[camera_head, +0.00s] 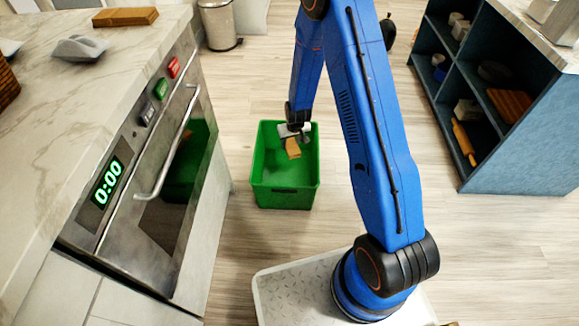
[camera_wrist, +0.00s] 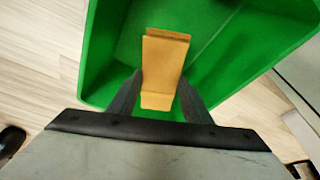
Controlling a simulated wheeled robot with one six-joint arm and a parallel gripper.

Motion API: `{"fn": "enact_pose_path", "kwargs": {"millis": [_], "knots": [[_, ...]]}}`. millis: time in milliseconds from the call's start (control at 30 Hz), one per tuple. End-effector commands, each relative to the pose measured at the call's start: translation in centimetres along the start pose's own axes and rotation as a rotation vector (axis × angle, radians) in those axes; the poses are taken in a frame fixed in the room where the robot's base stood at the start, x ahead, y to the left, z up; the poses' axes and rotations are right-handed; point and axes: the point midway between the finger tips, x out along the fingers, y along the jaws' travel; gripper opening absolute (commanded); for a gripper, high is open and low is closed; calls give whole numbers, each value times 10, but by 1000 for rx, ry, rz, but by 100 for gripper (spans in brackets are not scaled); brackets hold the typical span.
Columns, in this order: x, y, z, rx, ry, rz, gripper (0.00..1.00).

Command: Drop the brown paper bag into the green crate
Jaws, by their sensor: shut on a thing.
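The brown paper bag (camera_head: 292,149) is small and tan in the head view, at the end of my arm. My gripper (camera_head: 291,137) is shut on it, over the far part of the green crate (camera_head: 285,197). In the wrist view the bag (camera_wrist: 164,60) stands out between the two dark fingers of my gripper (camera_wrist: 157,92). The green crate (camera_wrist: 255,45) is open at the top and fills the space behind the bag. Its visible floor looks empty. I cannot tell how high the bag is above the floor.
An oven (camera_head: 150,160) under a marble counter (camera_head: 95,60) stands left of the crate. Blue shelving (camera_head: 520,155) with several items is at the right. A metal bin (camera_head: 219,25) stands at the back. Wooden floor (camera_head: 250,90) around the crate is clear.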

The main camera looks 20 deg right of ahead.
Motion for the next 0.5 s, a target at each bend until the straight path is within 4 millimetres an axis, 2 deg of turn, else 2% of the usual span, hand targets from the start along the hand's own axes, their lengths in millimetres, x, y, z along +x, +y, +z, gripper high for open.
{"fn": "enact_pose_path", "kwargs": {"millis": [200,500], "knots": [[14,-9,7,0,-1,0,23],[17,-11,9,1,0,0,23]]}}
